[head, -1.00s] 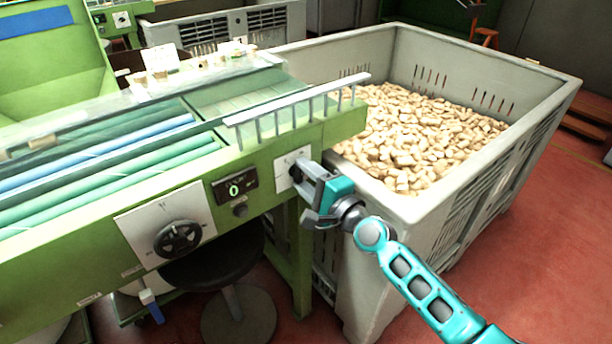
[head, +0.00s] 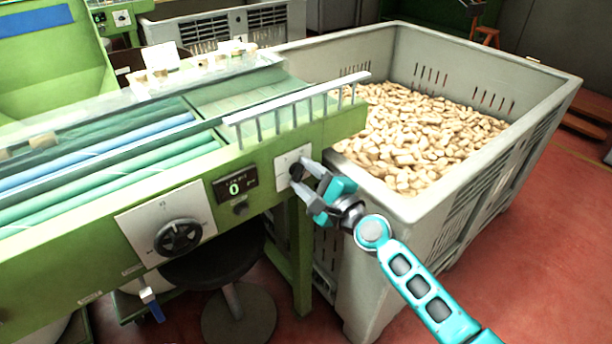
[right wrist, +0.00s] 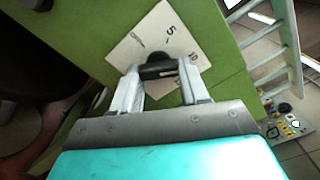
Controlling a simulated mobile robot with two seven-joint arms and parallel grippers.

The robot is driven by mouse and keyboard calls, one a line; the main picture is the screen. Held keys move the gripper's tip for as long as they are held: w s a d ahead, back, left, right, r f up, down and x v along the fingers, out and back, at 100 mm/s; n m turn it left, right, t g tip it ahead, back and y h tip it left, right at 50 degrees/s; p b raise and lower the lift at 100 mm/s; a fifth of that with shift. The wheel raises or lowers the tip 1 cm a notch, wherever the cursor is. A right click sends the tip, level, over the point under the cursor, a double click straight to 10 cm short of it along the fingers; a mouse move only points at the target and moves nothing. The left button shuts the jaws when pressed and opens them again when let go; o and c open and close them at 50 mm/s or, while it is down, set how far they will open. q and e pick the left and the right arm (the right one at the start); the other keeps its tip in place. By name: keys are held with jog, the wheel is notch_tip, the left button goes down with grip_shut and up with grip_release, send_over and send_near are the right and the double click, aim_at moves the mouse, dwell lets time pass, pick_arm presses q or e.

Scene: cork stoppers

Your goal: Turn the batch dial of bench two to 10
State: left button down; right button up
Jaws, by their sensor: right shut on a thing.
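The batch dial (head: 296,173) is a small black knob on a white plate (head: 283,162) at the right end of the green bench front. In the right wrist view the dial (right wrist: 156,66) sits between my fingertips, on its plate (right wrist: 150,36) with printed marks; 5 and 10 are readable. My right gripper (head: 301,176) is shut on the dial, and its jaws are rolled at a slant. The dial's pointer is hidden, so I cannot tell its setting. My left gripper is not in view.
A dark display (head: 235,187) reading 0 and a larger black knob (head: 178,237) are left of the dial. A grey crate (head: 440,205) full of corks stands close on the right. A dark round stool (head: 222,262) is under the bench. Red floor is open at the right.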

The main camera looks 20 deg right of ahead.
jog(key=o, duration=1.1)
jog(key=shift+c, duration=0.2)
jog(key=b+v, duration=0.1)
jog(key=v, duration=1.2)
jog(key=shift+b, duration=0.3)
jog(key=shift+a, duration=0.15)
